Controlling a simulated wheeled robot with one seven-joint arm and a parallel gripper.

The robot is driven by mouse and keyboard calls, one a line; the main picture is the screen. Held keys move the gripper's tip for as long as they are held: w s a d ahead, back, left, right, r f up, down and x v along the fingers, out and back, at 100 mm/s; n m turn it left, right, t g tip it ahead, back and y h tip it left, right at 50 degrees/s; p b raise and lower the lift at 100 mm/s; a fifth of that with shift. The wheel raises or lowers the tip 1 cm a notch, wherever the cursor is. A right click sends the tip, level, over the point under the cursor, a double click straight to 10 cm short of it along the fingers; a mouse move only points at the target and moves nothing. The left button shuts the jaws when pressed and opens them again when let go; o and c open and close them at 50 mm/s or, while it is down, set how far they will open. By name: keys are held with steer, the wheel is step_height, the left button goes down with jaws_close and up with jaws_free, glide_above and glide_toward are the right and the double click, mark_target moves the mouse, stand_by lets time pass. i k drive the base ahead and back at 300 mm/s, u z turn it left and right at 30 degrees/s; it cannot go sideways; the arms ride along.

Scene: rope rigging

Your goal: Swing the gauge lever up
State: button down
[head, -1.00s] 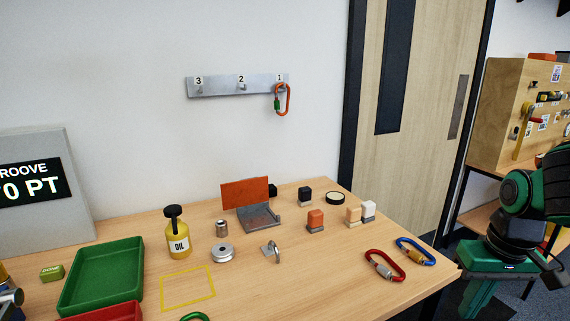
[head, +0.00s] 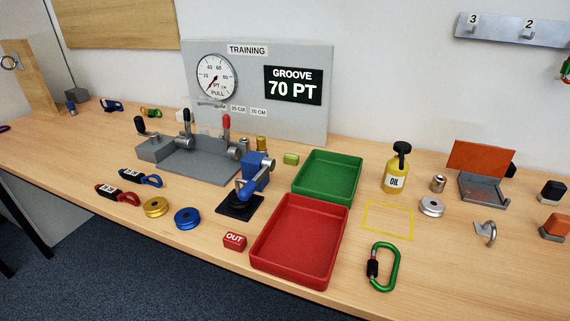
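The gauge rig stands at the back of the bench. Its grey panel (head: 256,128) carries a round dial (head: 215,77) and a display (head: 292,86) reading "GROOVE 70 PT". A grey fixture (head: 190,162) lies in front of the panel. A lever with a red grip (head: 226,122) stands upright there, beside one with a black grip (head: 187,116). Another black grip (head: 140,125) tilts up at the fixture's left end. No label that I can read tells which is the gauge lever. My gripper is not in view.
A blue clamp-like device (head: 256,172) on a black base stands just right of the fixture. A green tray (head: 328,177) and a red tray (head: 300,240) lie beyond it. Pulleys (head: 187,218), carabiners (head: 383,267) and an oil bottle (head: 396,170) also occupy the bench.

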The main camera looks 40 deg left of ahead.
mark_target(268, 163)
steer(key=u, duration=1.3)
